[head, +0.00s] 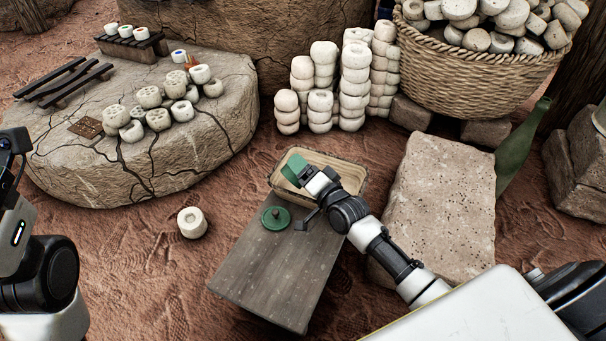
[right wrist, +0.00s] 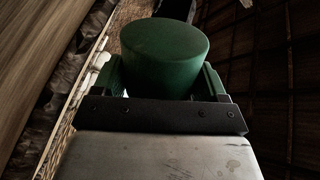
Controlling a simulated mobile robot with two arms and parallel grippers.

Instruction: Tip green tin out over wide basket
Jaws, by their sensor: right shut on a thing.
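The green tin (head: 293,168) is in my right gripper (head: 303,172), over the left end of the shallow, rectangular wide basket (head: 350,193). The tin looks tilted; its opening and contents cannot be made out. In the right wrist view the tin (right wrist: 165,50) sits between the fingers of the gripper (right wrist: 163,84), and a smooth closed face shows. A green lid with a knob (head: 275,217) lies on the grey wooden table (head: 275,270). My left arm shows at the left edge, its gripper out of view.
A pale block (head: 440,200) stands right of the wide basket. Stacks of round pale pieces (head: 340,90) stand behind it. A large round basket (head: 480,80) is at the back right. A cracked stone slab (head: 200,140) with several pieces is left.

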